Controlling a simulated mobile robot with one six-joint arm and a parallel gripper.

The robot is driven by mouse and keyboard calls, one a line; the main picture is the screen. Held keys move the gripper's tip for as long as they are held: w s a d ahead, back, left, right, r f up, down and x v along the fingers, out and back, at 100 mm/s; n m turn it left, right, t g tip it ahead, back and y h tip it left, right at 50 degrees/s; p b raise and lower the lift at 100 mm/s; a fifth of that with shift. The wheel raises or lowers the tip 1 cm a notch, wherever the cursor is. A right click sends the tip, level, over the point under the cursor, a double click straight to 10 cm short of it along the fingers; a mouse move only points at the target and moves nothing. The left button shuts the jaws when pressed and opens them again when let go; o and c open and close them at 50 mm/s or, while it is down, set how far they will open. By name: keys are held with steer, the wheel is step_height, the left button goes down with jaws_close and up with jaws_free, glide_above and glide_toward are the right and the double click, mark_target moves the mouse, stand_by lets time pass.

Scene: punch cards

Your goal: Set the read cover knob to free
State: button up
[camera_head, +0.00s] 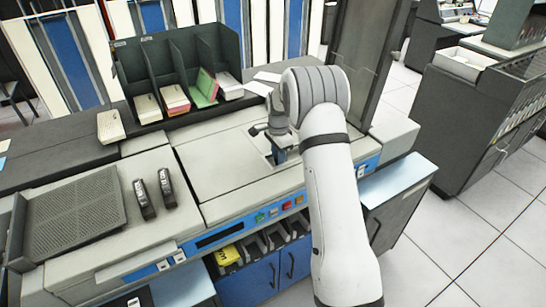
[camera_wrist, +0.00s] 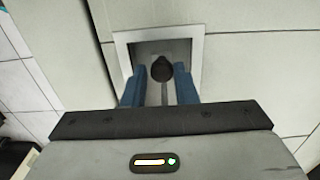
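The read cover knob (camera_wrist: 162,68) is a small dark round knob in a square recess (camera_wrist: 196,40) with a pale frame, set in the light panel. In the wrist view it lies between and just beyond the two blue fingertips of my gripper (camera_wrist: 161,84). The fingers are apart, one on each side, with a gap to the knob. In the head view my gripper (camera_head: 277,143) points down at the recess on the grey machine top (camera_head: 215,170), and the knob is hidden there. I cannot read any marking for its position.
A dark card rack (camera_head: 180,65) with card stacks stands behind. A button strip (camera_head: 275,212) runs along the machine's front edge. Two dark handles (camera_head: 153,195) and a ribbed dark plate (camera_head: 75,215) lie to the left. A tall dark panel (camera_head: 365,50) rises behind my arm.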

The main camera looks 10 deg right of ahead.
steer(key=shift+o, duration=0.6)
steer(key=shift+s+d, duration=0.1)
steer(key=shift+d, duration=0.1)
steer(key=shift+a, duration=0.1)
steer(key=shift+r, duration=0.15)
steer(key=shift+r, duration=0.35)
step_height(320, 180, up, 7)
steer(key=shift+f+b, duration=0.1)
steer(key=shift+b, duration=0.55)
